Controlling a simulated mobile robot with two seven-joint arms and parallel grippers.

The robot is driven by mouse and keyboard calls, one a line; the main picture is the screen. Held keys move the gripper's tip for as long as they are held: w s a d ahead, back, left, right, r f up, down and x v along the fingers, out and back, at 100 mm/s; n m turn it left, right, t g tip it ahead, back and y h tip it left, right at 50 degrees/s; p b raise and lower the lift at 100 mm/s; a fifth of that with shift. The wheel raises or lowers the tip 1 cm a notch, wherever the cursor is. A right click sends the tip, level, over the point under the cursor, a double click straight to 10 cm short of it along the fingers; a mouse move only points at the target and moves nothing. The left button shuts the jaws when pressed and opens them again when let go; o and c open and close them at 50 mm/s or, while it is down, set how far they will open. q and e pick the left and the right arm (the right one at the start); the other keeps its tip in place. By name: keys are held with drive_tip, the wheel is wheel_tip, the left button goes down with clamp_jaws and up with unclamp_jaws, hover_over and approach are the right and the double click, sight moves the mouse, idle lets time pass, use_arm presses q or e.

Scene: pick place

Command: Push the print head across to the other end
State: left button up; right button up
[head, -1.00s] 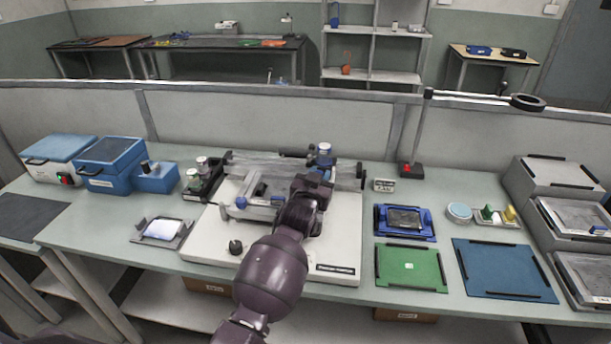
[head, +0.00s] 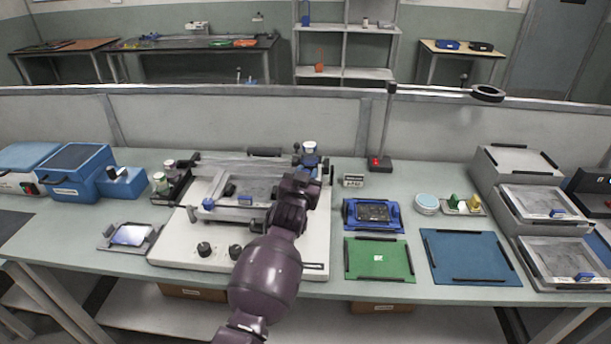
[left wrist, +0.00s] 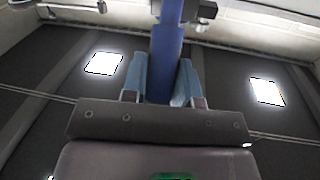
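The print head (head: 310,161) is a blue part with a pale round top, near the right end of the rail at the back of a white printer (head: 318,245). My left gripper (head: 308,186) is right in front of it, and my arm covers part of the printer. In the left wrist view, a blue upright post (left wrist: 165,55) of the head stands between the two fingers of my left gripper (left wrist: 164,82). The fingers appear to touch it on both sides. Their exact contact is partly hidden. My right gripper is in neither view.
A black stand with a red button (head: 376,163) and a small label block (head: 353,181) stand just right of the printer. A blue fixture (head: 373,214) and a green mat (head: 379,259) lie farther right. A dark holder with jars (head: 172,180) stands left.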

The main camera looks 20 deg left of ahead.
use_arm(q)
drive_tip(key=o, duration=0.5)
drive_tip(key=shift+w+d, duration=0.1)
drive_tip(key=shift+d, duration=0.25)
drive_tip(key=shift+c, duration=0.2)
drive_tip(key=shift+a, duration=0.1)
drive_tip(key=shift+s+f, duration=0.1)
drive_tip(key=shift+s, duration=0.3)
drive_tip(key=s, duration=1)
drive_tip(key=shift+d, duration=0.4)
